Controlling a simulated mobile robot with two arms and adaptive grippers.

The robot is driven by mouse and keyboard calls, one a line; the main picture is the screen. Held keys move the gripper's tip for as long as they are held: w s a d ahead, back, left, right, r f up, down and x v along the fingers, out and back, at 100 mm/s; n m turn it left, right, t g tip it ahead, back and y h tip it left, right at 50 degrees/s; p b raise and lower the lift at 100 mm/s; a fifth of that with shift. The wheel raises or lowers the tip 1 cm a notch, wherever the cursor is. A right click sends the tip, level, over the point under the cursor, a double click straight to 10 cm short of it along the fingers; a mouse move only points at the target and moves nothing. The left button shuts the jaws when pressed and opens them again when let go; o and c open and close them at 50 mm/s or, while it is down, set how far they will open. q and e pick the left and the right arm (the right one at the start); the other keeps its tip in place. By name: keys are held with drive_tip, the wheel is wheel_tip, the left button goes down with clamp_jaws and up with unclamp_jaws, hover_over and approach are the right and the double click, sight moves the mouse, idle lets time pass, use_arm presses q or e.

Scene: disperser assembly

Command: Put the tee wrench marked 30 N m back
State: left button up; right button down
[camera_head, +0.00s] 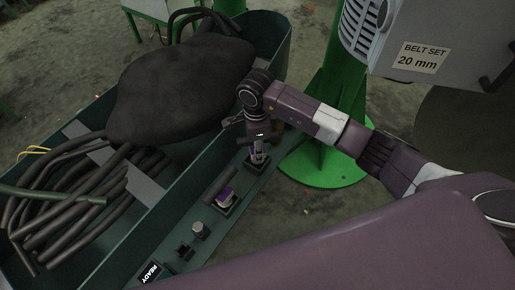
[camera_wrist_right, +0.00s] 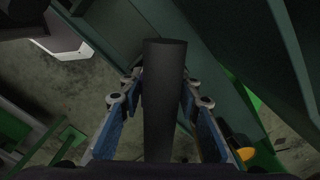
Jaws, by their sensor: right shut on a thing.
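My right gripper (camera_head: 258,137) reaches in from the right, over the narrow shelf of the green bench. It is shut on the dark bar handle of a tee wrench (camera_wrist_right: 164,95); in the right wrist view the handle runs between the blue fingers. Below the gripper, the wrench's shaft (camera_head: 258,154) points down at a dark square holder (camera_head: 256,167). I cannot tell whether its end is seated or just above. A second tee wrench (camera_head: 221,185) with a dark handle and purple label stands in the nearer holder. The markings are too small to read. My left gripper is out of view.
A large black lump (camera_head: 180,85) and several dark hoses (camera_head: 75,205) fill the green trough (camera_head: 275,40) at left. A hex piece (camera_head: 198,229), a small dark block (camera_head: 184,250) and a READY sign (camera_head: 150,272) sit along the shelf. A green post (camera_head: 340,90) stands behind my arm.

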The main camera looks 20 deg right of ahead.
drive_tip(key=shift+s+a, duration=0.1)
drive_tip(key=shift+a, duration=0.05)
drive_tip(key=c, duration=1.4)
unclamp_jaws()
drive_tip(key=shift+f, duration=0.1)
drive_tip(key=shift+c, duration=0.2)
drive_tip(key=shift+r, duration=0.35)
wheel_tip(320, 180, up, 11)
drive_tip(key=b, duration=0.3)
drive_tip(key=shift+f, duration=0.2)
drive_tip(key=shift+r, duration=0.55)
drive_tip(key=shift+s, duration=0.1)
